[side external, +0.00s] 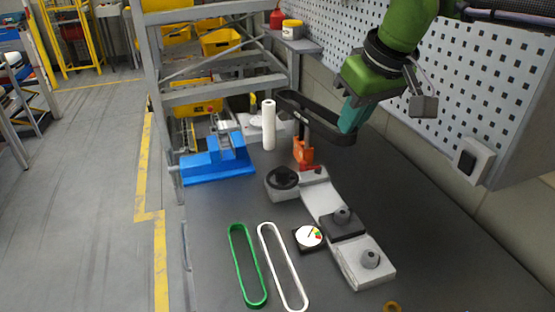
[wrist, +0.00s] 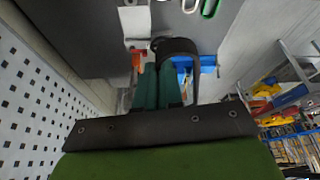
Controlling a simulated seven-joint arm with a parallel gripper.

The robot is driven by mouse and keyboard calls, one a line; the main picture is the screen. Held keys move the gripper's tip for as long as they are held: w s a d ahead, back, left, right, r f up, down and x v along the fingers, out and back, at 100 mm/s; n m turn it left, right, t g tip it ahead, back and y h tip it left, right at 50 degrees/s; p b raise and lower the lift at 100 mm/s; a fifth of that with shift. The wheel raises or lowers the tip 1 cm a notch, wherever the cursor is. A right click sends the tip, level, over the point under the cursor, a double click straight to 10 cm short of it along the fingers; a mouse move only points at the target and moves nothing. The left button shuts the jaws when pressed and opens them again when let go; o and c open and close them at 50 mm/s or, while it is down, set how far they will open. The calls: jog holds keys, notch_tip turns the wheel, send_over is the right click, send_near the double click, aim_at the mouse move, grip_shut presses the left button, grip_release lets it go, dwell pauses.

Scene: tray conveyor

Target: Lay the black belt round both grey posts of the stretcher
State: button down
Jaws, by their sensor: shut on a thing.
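The black belt (side external: 315,118) is a long closed loop held in the air, roughly level, above the far part of the bench. My gripper (side external: 349,120) has teal fingers and is shut on the belt's right end. In the wrist view, the belt (wrist: 180,47) curves out beyond the teal fingers (wrist: 158,88). The stretcher (side external: 325,200) is a pale grey unit on the bench, below and nearer the camera than the belt. One grey post (side external: 342,214) stands on its black block, the other grey post (side external: 370,258) at its near end. Both posts are bare, apart from the belt.
A green belt (side external: 237,265) and a white belt (side external: 270,250) lie beside a dial gauge (side external: 309,237). A perforated wall panel (side external: 480,90) borders the right.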

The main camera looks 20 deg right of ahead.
jog(key=w+d+f+n+g, duration=0.2)
jog(key=w+f+n+g, duration=0.2)
jog(key=f+n, duration=0.5)
jog(key=w+d+f+n+g, duration=0.1)
jog(key=w+f+n+g, duration=0.3)
jog(key=f+n, duration=0.6)
jog(key=n, duration=1.4)
jog(key=shift+d+f+g, duration=0.25)
jog(key=shift+d+g, duration=0.15)
jog(key=shift+f, duration=2.9)
jog(key=shift+f, duration=0.5)
jog(key=shift+r, duration=0.2)
